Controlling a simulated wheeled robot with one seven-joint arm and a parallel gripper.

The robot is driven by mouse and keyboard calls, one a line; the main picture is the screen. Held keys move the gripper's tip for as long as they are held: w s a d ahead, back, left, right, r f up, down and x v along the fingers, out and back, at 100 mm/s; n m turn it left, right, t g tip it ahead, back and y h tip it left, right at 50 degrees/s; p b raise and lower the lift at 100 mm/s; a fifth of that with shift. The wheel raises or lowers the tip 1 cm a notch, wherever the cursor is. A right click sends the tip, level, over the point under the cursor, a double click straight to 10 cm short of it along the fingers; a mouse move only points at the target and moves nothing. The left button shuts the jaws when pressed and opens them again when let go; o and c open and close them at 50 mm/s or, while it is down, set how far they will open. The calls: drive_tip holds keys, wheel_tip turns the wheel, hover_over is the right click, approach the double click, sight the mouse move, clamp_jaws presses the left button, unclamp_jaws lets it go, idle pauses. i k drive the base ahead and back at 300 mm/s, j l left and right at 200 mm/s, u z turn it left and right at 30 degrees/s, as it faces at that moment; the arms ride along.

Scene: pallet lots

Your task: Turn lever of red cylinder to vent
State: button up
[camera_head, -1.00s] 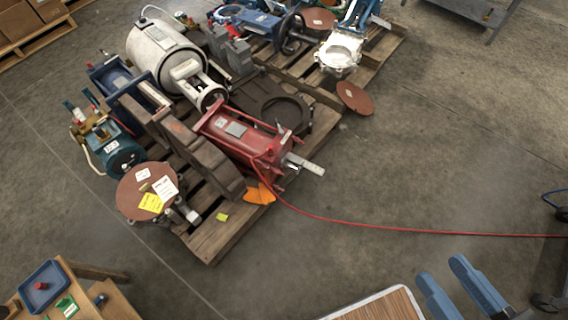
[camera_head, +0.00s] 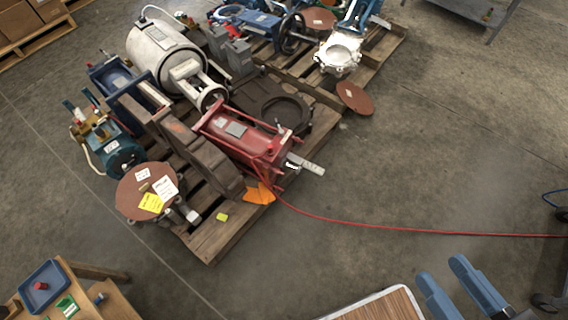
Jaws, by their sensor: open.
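The red cylinder (camera_head: 240,133) lies on its side on the near wooden pallet, with a pale label on its body and a metal rod end pointing right. A small lever-like fitting (camera_head: 279,126) stands on its upper right end; its setting is too small to read. A red hose (camera_head: 400,228) runs from that end across the floor to the right. My gripper (camera_head: 450,285) is at the bottom right, with two blue fingers apart and nothing between them. It is well away from the cylinder.
The near pallet (camera_head: 212,240) also holds a white motor (camera_head: 160,50), a dark slotted block (camera_head: 205,160) and a round brown plate (camera_head: 147,192). A wood-topped table (camera_head: 378,306) is beside my gripper. A small bench (camera_head: 98,295) stands bottom left.

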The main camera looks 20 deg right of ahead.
sight(282, 131)
drive_tip(key=i+j+z, duration=0.1)
drive_tip(key=i, duration=0.4)
drive_tip(key=i+j+z, duration=0.1)
drive_tip(key=i+j, duration=0.3)
